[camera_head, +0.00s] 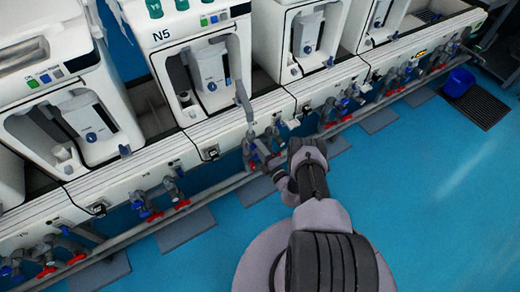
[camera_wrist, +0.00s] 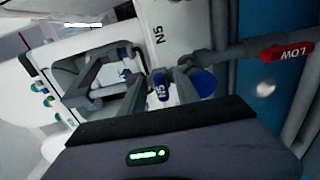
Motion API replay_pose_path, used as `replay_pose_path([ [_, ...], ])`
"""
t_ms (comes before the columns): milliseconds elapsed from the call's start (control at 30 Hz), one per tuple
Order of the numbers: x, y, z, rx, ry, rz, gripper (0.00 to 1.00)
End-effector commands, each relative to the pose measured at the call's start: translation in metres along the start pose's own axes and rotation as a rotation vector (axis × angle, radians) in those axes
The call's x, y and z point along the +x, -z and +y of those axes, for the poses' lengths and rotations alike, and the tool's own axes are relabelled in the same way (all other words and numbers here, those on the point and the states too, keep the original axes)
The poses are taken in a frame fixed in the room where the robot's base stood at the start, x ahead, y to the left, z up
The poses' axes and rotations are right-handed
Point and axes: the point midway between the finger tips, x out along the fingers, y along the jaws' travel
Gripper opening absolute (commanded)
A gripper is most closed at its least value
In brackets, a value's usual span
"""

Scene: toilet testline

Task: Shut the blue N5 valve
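My gripper (camera_wrist: 160,92) is open, with one grey finger on each side of the handle. Whether either finger touches the handle I cannot tell. In the head view my gripper (camera_head: 274,170) is at the pipes below the N5 machine (camera_head: 190,55). It and my arm hide most of the valve there.
A grey pipe rail (camera_head: 225,186) runs along the machine row. The blue floor (camera_head: 430,180) at right is mostly clear.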

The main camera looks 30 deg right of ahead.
Motion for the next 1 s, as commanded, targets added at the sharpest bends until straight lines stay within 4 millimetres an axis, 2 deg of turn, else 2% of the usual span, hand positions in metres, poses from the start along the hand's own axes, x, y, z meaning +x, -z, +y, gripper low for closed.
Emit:
replay_pose_path([
  [133,-0.010,-0.001,0.001,0.002,0.001,-0.003,0.38],
  [233,-0.029,-0.001,0.004,0.002,0.002,-0.005,0.38],
  [367,-0.064,-0.001,0.004,0.004,0.002,-0.006,0.38],
  [600,-0.137,-0.003,-0.002,0.003,0.002,-0.008,0.38],
  [700,-0.158,-0.002,-0.002,0.002,0.001,-0.007,0.38],
  [833,-0.172,-0.001,-0.001,0.000,0.000,-0.003,0.38],
  [1000,-0.175,0.000,0.000,0.000,0.000,0.001,0.38],
])
